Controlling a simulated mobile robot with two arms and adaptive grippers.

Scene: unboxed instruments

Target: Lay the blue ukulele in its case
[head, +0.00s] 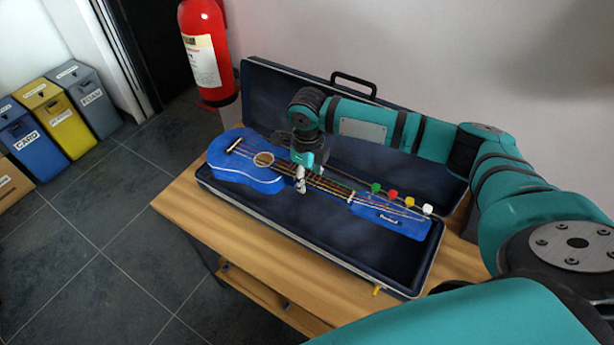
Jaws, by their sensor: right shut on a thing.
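The blue ukulele (245,174) is in the head view, strings up, with its body to the left and its headstock (388,219) with coloured pegs to the right. It lies lengthwise over the lower half of the open dark blue case (330,244). I cannot tell whether it touches the case floor or hangs just above it. My right gripper (300,187) comes down from above and is shut on the ukulele's neck near the body. Part of the neck is hidden behind the gripper. My left gripper is not in view.
The case stands on a wooden table (255,251), its lid (264,94) open at the back against the wall. A red fire extinguisher (203,48) hangs behind left. Blue, yellow and grey bins (62,117) stand on the floor at far left.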

